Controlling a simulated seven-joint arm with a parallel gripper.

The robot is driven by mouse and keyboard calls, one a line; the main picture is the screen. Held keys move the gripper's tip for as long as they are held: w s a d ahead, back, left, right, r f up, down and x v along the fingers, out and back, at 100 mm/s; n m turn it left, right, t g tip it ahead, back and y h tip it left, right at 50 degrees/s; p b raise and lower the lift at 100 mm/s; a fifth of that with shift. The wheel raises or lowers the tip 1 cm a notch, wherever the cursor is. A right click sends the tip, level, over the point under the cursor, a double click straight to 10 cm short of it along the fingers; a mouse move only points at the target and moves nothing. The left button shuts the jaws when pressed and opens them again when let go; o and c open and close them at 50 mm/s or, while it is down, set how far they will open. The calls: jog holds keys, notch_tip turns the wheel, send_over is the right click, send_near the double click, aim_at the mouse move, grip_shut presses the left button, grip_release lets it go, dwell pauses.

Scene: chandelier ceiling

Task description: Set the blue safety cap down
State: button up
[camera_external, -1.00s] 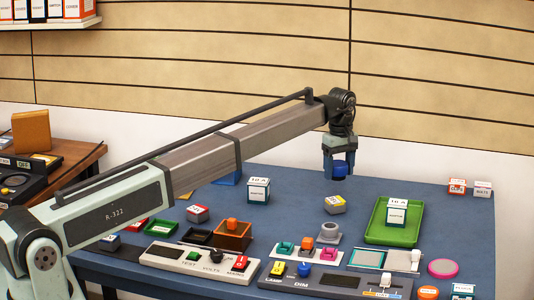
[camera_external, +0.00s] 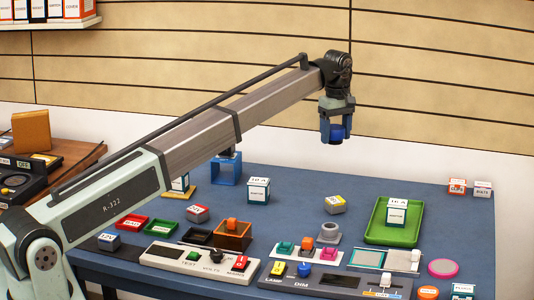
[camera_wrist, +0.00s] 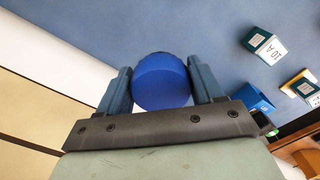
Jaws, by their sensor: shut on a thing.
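The blue safety cap (camera_external: 336,133) is round and dark blue. My gripper (camera_external: 336,134) is shut on it and holds it in the air above the far part of the blue table (camera_external: 290,185). In the wrist view the cap (camera_wrist: 161,82) sits between the two fingers of my gripper (camera_wrist: 161,85), one touching each side. The cap's underside and its full shape are hidden.
A blue open box (camera_external: 226,170) and a white-and-teal 10 A box (camera_external: 258,190) stand left of the gripper. A green tray (camera_external: 378,236) bears another box at the right. Switch panels (camera_external: 195,262) line the front. The table's far middle is clear.

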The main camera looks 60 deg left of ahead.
jog(key=s+a+n, duration=0.5)
jog(key=s+a, duration=0.4)
jog(key=s, duration=0.4)
jog(key=s+a+n, duration=0.4)
jog(key=s+a, duration=0.4)
jog(key=s, duration=0.6)
jog(key=s+a+n, duration=0.3)
jog(key=s+n, duration=0.2)
jog(key=s, duration=0.9)
jog(key=s+a+n, duration=0.2)
jog(key=s+n, duration=0.3)
jog(key=s, duration=0.9)
jog(key=shift+a+f, duration=0.2)
jog(key=shift+f, duration=7.45)
jog(key=shift+f, duration=0.1)
jog(key=o, duration=1)
